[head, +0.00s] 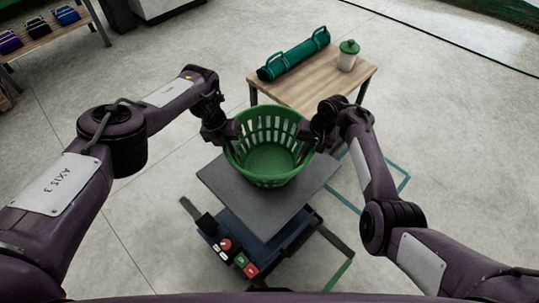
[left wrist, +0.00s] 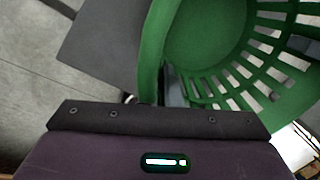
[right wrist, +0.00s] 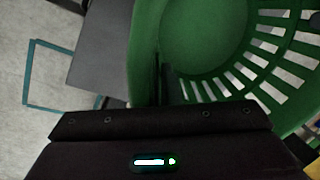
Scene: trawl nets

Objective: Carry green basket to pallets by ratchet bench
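The green basket (head: 270,160) is round, slatted and empty, and stands upright over the far part of a grey platform (head: 228,190) in the head view. My left gripper (head: 232,136) is at the basket's left rim, and the basket wall fills much of the left wrist view (left wrist: 205,40). My right gripper (head: 308,138) is at the right rim, with the basket close up in the right wrist view (right wrist: 205,35). Both grippers appear shut on the rim, a finger showing inside the basket wall in each wrist view. The outer fingers are hidden. I see no pallets.
A shelf with colored items (head: 40,35) is at far left. Open floor lies left and right.

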